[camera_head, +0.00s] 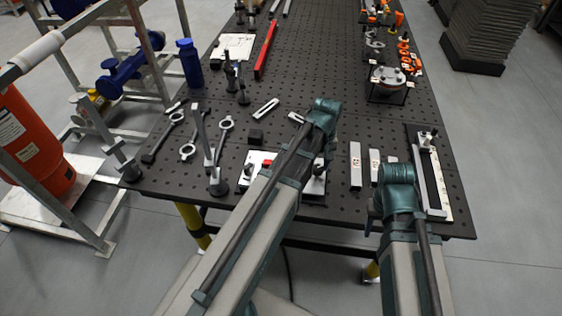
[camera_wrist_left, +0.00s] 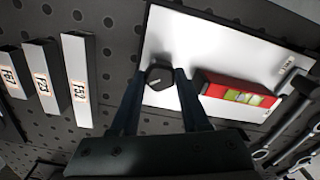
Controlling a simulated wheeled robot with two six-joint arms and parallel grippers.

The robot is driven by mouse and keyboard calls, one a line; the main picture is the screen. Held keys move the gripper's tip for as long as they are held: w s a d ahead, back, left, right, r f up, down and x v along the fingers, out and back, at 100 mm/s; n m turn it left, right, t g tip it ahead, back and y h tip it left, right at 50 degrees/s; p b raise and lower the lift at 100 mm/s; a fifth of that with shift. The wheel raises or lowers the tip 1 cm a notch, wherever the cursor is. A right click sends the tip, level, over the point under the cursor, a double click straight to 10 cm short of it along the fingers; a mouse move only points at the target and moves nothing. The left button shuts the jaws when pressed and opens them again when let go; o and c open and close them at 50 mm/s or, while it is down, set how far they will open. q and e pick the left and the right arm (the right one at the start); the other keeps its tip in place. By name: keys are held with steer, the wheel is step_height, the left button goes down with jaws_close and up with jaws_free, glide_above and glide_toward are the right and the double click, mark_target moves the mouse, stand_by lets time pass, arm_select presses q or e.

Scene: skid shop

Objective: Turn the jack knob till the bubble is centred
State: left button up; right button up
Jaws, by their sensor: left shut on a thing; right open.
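A black jack knob (camera_wrist_left: 159,76) with a pale mark on top stands on a white plate (camera_wrist_left: 185,32). My left gripper (camera_wrist_left: 159,84) has its two fingers on either side of the knob and is shut on it. A red level (camera_wrist_left: 207,88) with a yellow-green vial (camera_wrist_left: 241,96) lies on the plate beside the knob. The bubble's place in the vial is too small to tell. In the head view, my left forearm covers part of the plate (camera_head: 243,184), and the red level (camera_head: 267,163) shows beside it. My right arm shows in the head view, but its gripper is hidden.
The plate is on a dark perforated table (camera_head: 330,75). Several labelled metal blocks (camera_head: 356,166) stand right of the plate. A long framed fixture (camera_head: 430,175) lies at the right edge. Wrenches (camera_head: 187,150) lie at left; a red bar (camera_head: 266,50) lies farther back.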

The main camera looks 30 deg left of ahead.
stand_by(0.7)
arm_select(q)
steer(key=o, duration=1.3)
steer(key=shift+c, duration=0.2)
steer(key=shift+o, duration=0.2)
steer(key=shift+o, duration=1)
steer(key=shift+r, duration=0.1)
steer(key=shift+r+p, duration=1.45)
steer(key=shift+p, duration=0.05)
steer(key=shift+r, duration=0.1)
step_height(320, 180, up, 4)
steer(key=p, duration=0.4)
